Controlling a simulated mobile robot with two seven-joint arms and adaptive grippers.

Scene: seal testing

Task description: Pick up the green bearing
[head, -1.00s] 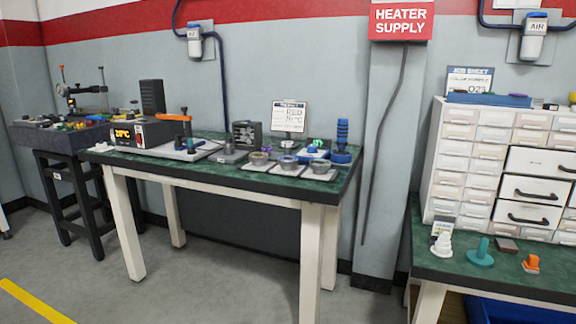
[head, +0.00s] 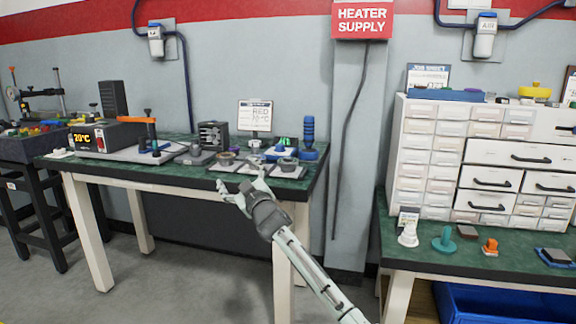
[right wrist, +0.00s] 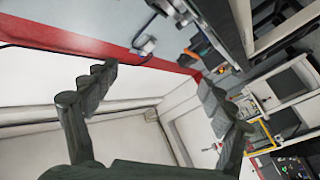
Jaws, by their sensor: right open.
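My right gripper (head: 242,182) is open and empty, in front of the green-topped workbench (head: 118,170) near its front right edge. In the right wrist view its two fingers (right wrist: 157,84) are spread with nothing between them. A small green patch (head: 285,141) shows at the back right of the bench, near a blue stand; I cannot tell if it is the green bearing. Small grey ring-like parts (head: 288,163) sit on pale plates behind the gripper, which partly hides this area. My left gripper is not in view.
A heater box (head: 92,137) reading 20°C and an orange-handled clamp (head: 150,122) stand on the bench's left. A blue stepped post (head: 309,138) stands at its right end. The right table holds a drawer cabinet (head: 428,146), a teal peg (head: 445,240) and an orange part (head: 490,247).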

